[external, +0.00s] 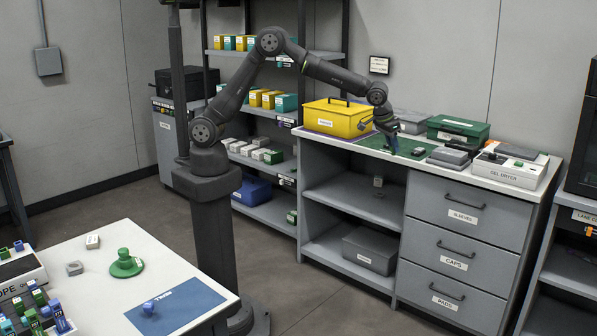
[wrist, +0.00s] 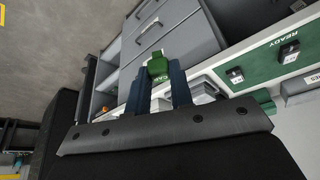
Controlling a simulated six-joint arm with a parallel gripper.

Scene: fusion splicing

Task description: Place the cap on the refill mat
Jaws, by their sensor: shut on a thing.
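My gripper (external: 391,147) is over the green mat (external: 372,143) on the grey counter in the external view. In the wrist view my gripper (wrist: 158,74) is shut on a small green piece (wrist: 157,66), which looks like the cap, between its two blue fingers. The arm hides the piece in the external view. No mat legibly labelled as refill shows. A green mat (wrist: 270,66) marked READY, with small labelled blocks on it, lies at the right in the wrist view.
A yellow case (external: 337,118) stands left of my gripper, and a green case (external: 458,129) stands to the right. A gel dryer (external: 512,170) is at the counter's right end. The near table holds a blue mat (external: 190,308) and a round green stand (external: 126,264).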

